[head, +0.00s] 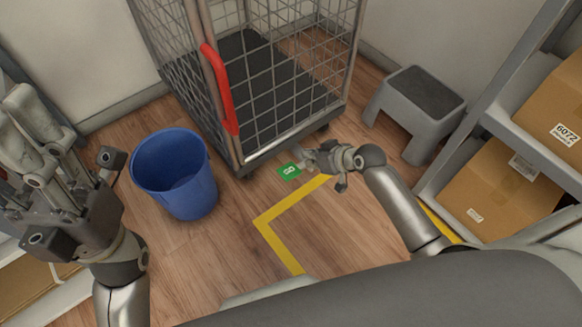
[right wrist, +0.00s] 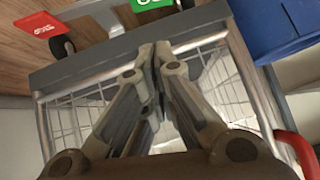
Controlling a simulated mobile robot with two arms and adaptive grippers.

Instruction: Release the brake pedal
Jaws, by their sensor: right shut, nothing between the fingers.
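A green pedal with a white mark (head: 289,171) sits low at the front edge of the wire roll cage (head: 240,155) in the head view. It also shows at the top edge of the right wrist view (right wrist: 150,4). A red pedal with white lettering (right wrist: 42,25) is left of it there; I cannot make it out in the head view. My right gripper (head: 308,158) is shut and empty, close to the green pedal; contact cannot be told. Its fingers meet in the wrist view (right wrist: 155,48). My left gripper (head: 14,112) is raised at the left, its fingertips unclear.
A blue bin (head: 174,176) stands on the floor left of the cage. The cage has a red handle (head: 219,88). A grey step stool (head: 415,108) and a shelf with cardboard boxes (head: 500,190) are at the right. Yellow tape (head: 278,246) marks clear floor in front.

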